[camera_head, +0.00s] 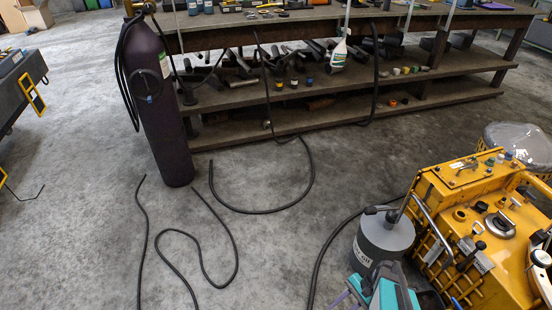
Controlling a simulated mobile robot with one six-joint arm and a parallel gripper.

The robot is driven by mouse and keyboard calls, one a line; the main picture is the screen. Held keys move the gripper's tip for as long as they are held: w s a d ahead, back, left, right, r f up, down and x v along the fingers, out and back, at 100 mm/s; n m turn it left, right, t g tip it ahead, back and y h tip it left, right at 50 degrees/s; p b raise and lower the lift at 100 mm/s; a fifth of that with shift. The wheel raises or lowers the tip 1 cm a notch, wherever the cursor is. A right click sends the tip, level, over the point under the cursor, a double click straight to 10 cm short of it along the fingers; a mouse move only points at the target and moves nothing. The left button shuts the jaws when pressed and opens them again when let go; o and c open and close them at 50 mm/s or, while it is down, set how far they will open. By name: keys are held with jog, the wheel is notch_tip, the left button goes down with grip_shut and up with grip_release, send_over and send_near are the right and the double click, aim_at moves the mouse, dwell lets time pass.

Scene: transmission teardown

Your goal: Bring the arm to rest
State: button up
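A yellow machine housing (490,225) fills the lower right, beside a grey can (383,238). A dark gas cylinder (158,105) stands upright left of a loaded workbench (300,112). Black hoses (300,195) lie on the floor. The concrete floor at left (80,180) is mostly clear.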

jog(key=s+a+r+n+g+h+p, duration=0.2)
jog(key=s+a+r+n+h+p, duration=0.4)
jog(key=s+r+n, duration=0.3)
jog(key=shift+s+a+r+n+h+p, duration=0.25)
jog(key=shift+a+r+n+h+p, duration=0.15)
jog(key=shift+r+n+h+p, duration=0.5)
jog(key=shift+f, duration=0.2)
dwell(0.4)
